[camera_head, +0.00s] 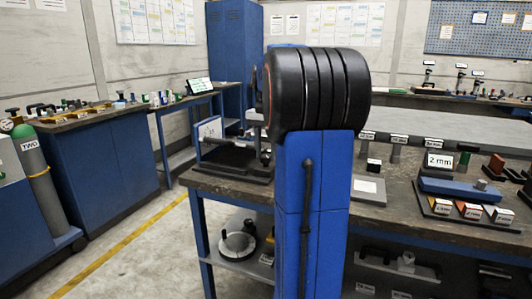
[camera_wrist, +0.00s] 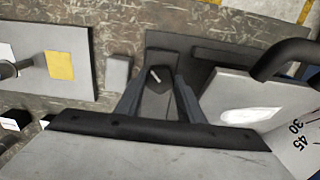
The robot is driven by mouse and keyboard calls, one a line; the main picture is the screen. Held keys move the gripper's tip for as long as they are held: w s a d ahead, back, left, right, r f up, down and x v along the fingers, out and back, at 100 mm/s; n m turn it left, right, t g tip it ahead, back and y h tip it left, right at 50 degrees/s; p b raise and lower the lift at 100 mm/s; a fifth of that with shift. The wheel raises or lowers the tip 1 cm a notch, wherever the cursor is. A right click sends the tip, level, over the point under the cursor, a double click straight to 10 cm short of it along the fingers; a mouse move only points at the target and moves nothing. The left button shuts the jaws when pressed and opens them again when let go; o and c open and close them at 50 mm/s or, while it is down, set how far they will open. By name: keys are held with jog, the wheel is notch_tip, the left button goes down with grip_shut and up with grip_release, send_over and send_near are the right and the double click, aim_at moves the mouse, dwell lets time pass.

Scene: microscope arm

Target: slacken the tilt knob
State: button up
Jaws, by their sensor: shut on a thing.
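In the wrist view, my gripper (camera_wrist: 157,92) has its two grey fingers on either side of a dark knob (camera_wrist: 155,76) with a pale pointer mark. It is shut on this knob, which appears to be the tilt knob. A pale scale plate (camera_wrist: 297,135) with the numbers 30 and 45 shows at the lower right. In the head view, the microscope stand's dark base (camera_head: 232,165) sits at the bench's left end. My blue arm hides the gripper, the knob and much of the stand there.
A curved black bar (camera_wrist: 285,58) is close to the right of the fingers in the wrist view. A pale plate with a yellow patch (camera_wrist: 60,65) lies to the left. In the head view, the workbench (camera_head: 420,215) carries labelled blocks and a blue bar (camera_head: 460,190) at right.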

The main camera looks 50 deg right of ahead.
aim_at(266, 156)
jog(key=n, duration=0.6)
jog(key=shift+n, duration=0.4)
dwell(0.4)
jog(key=o, duration=1.1)
jog(key=shift+c, duration=0.2)
notch_tip(266, 156, up, 17)
jog(key=shift+r, duration=0.2)
jog(key=shift+a, duration=0.1)
